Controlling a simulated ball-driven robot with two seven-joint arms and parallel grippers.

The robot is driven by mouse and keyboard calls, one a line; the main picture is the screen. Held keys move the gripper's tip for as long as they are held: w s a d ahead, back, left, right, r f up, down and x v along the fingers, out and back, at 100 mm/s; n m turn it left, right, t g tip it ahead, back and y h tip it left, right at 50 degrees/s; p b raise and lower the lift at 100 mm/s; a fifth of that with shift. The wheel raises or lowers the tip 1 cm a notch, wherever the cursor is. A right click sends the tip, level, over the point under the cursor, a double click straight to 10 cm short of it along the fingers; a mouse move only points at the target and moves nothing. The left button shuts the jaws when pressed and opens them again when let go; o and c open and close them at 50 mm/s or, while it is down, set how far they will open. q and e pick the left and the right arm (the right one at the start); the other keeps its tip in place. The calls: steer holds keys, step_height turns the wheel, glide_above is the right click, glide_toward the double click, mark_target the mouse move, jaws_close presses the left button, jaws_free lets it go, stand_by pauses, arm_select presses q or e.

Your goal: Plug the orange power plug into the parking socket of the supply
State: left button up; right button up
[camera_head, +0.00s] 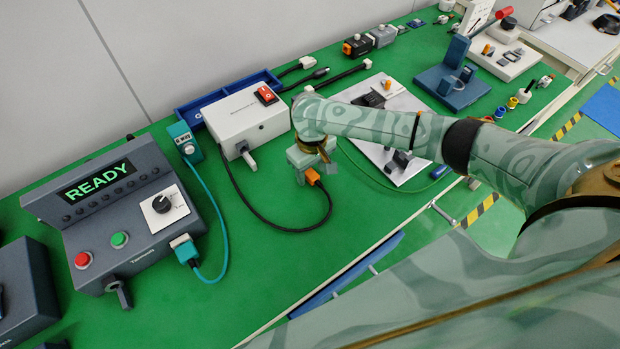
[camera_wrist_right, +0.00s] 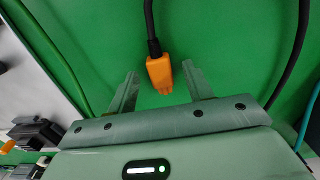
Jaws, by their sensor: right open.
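The orange power plug (camera_head: 314,176) is at the end of a black cable, low over or on the green bench top; I cannot tell if it touches. My right gripper (camera_head: 308,164) is right at it. In the right wrist view the plug (camera_wrist_right: 160,73) lies between the two spread fingers of the gripper (camera_wrist_right: 161,70), with a visible gap on each side. The supply (camera_head: 240,125) is a white box with a red switch, left of the gripper. A grey part (camera_head: 246,157) sticks out of its front; I cannot make out the parking socket. My left gripper is out of view.
The black cable (camera_head: 255,214) loops over the bench from the supply to the plug. A dark tester (camera_head: 115,210) showing READY stands at left, with a teal cable (camera_head: 217,225). A light plate with parts (camera_head: 410,103) lies right. Bare green bench lies in front.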

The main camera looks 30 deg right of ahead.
mark_target(311, 173)
steer(key=shift+f, duration=0.15)
steer(key=shift+c, duration=0.9)
steer(key=c, duration=0.9)
steer(key=shift+r+p, duration=0.4)
steer(key=shift+r, duration=0.1)
step_height(311, 173, up, 3)
steer(key=shift+p, duration=0.85)
steer(key=s+a+r+p, duration=0.3)
steer(key=s+r+p, duration=0.5)
steer(key=s, duration=0.5)
steer(key=shift+s+a+r, duration=0.3)
steer(key=shift+a+r, duration=0.05)
steer(key=shift+r, duration=0.15)
